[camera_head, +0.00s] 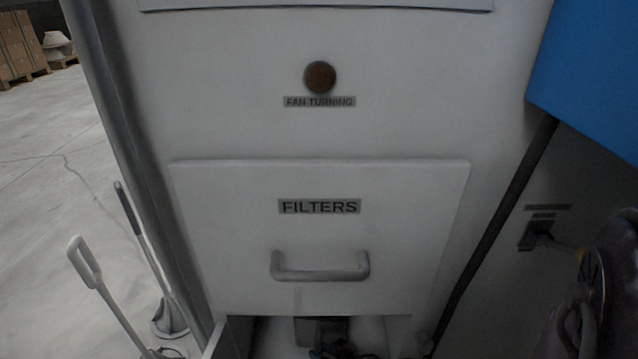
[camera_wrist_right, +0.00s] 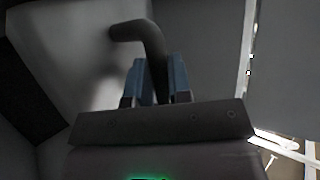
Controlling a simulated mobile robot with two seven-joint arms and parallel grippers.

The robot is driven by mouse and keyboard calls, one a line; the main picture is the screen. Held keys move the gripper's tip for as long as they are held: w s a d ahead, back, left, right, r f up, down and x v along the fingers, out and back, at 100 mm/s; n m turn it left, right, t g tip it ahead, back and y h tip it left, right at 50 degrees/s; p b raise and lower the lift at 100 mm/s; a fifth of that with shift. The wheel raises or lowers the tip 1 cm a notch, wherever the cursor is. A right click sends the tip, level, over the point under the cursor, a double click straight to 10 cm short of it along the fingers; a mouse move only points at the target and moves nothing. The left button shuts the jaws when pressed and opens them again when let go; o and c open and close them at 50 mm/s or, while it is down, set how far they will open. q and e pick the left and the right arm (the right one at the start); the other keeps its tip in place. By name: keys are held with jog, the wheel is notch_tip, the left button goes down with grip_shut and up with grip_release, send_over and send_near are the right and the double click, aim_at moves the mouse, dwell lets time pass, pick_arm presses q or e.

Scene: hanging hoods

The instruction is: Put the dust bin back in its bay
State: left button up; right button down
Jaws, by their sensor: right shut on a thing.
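My right gripper (camera_wrist_right: 160,78) has blue finger pads closed on a dark, bent handle (camera_wrist_right: 143,35) in the right wrist view. Behind the handle is a pale surface (camera_wrist_right: 65,45), which looks like the front of the dust bin. In the head view a pale, box-like edge (camera_head: 218,338) shows at the bottom, below the filters panel. Dark parts there look like my right gripper (camera_head: 332,343), cut off by the picture's lower edge. The bin's full shape and how far it stands from its bay cannot be told. My left gripper is not in view.
The filters panel (camera_head: 400,220) with its bar handle (camera_head: 320,268) is above the opening. A brown round lamp (camera_head: 320,76) sits higher. Two long-handled tools (camera_head: 100,285) stand at the left on open floor. A blue box (camera_head: 590,70) hangs at the upper right.

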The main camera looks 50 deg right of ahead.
jog(key=shift+f, duration=0.35)
dwell(0.6)
jog(key=c, duration=1)
grip_release()
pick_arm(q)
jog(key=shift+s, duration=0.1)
pick_arm(e)
jog(key=shift+o, duration=0.2)
jog(key=shift+s+r, duration=0.2)
jog(key=shift+s, duration=0.25)
pick_arm(q)
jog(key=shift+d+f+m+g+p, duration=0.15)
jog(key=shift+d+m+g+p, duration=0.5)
jog(key=shift+p, duration=1.3)
pick_arm(e)
jog(key=v, duration=0.9)
jog(key=shift+s, duration=0.4)
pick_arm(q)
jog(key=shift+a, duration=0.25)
pick_arm(e)
jog(key=shift+r, duration=0.1)
jog(key=shift+r, duration=0.1)
